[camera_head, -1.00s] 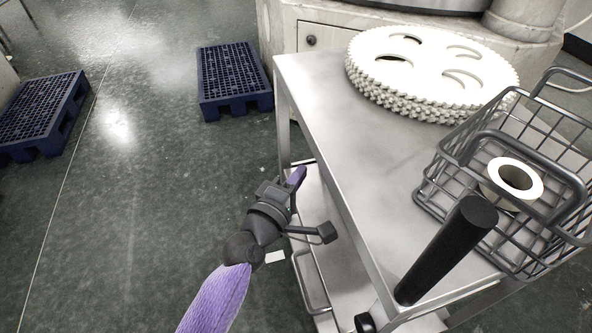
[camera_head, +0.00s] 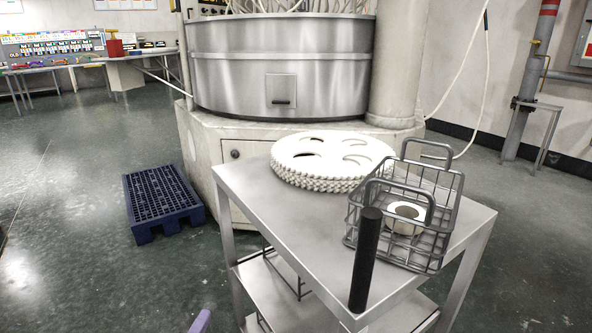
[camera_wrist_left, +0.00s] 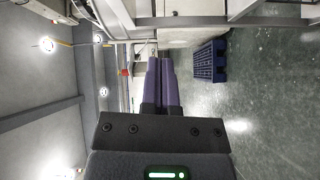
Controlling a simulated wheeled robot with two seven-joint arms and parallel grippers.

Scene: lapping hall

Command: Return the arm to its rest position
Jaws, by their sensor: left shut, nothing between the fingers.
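My left gripper (camera_wrist_left: 161,62) shows in the left wrist view as two purple fingers lying side by side, shut and empty. In the head view only a small purple tip (camera_head: 200,322) shows at the bottom edge, left of the steel cart (camera_head: 262,196). It appears to be apart from the cart. The rest of my left arm is out of the head view. My right gripper is in neither view.
The cart carries white toothed discs (camera_head: 330,158), a wire basket (camera_head: 437,222) with a white ring (camera_head: 405,212) inside, and a black upright handle (camera_head: 365,260). A blue pallet (camera_head: 160,200) lies left. Behind stands a large steel machine (camera_head: 235,82). Floor at left is open.

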